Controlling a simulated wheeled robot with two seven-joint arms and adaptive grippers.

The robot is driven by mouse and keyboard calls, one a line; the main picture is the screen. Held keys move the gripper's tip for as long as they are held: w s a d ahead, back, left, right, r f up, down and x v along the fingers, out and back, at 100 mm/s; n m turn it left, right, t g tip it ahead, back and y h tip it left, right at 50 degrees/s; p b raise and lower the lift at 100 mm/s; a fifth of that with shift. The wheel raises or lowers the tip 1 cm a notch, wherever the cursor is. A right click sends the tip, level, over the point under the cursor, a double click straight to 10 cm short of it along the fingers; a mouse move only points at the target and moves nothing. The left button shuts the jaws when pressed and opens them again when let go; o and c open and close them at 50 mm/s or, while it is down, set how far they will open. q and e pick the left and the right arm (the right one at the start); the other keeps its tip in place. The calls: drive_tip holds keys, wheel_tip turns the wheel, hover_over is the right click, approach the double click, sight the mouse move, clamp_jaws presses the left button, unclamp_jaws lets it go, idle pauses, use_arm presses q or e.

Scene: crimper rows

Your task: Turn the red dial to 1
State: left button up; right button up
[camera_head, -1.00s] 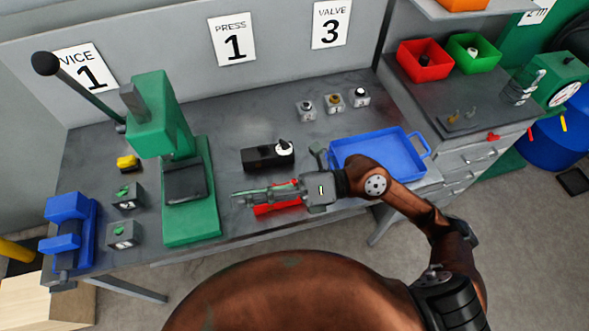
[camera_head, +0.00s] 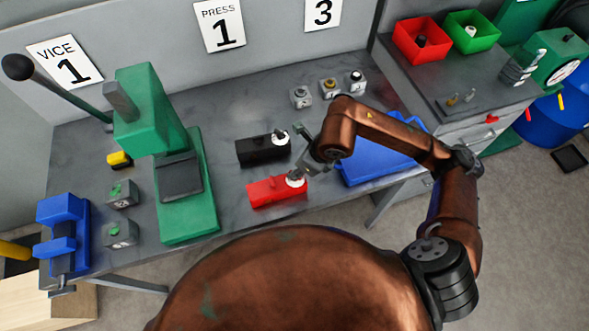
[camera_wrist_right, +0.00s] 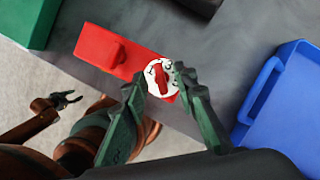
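The red box (camera_head: 275,191) lies near the table's front edge, with a white dial face (camera_head: 296,181) at its right end. In the right wrist view, the red box (camera_wrist_right: 110,52) carries the dial (camera_wrist_right: 153,69), whose red knob (camera_wrist_right: 161,81) stands up from the white face. My right gripper (camera_head: 297,178) is over the dial. In the wrist view its fingers (camera_wrist_right: 160,78) are apart, one on each side of the knob; I cannot tell whether they touch it. My left gripper (camera_wrist_right: 67,100) shows small at the left of the wrist view, its fingers spread and empty.
A black box (camera_head: 262,150) with a similar white dial stands just behind the red one. A blue tray (camera_head: 360,172) is close on the right, partly behind my right arm. The green press (camera_head: 185,205) stands left. Several small grey units (camera_head: 300,97) are at the back.

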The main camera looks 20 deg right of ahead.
drive_tip(key=shift+x, duration=1.05)
drive_tip(key=shift+a, duration=0.1)
drive_tip(key=shift+c, duration=0.2)
clamp_jaws()
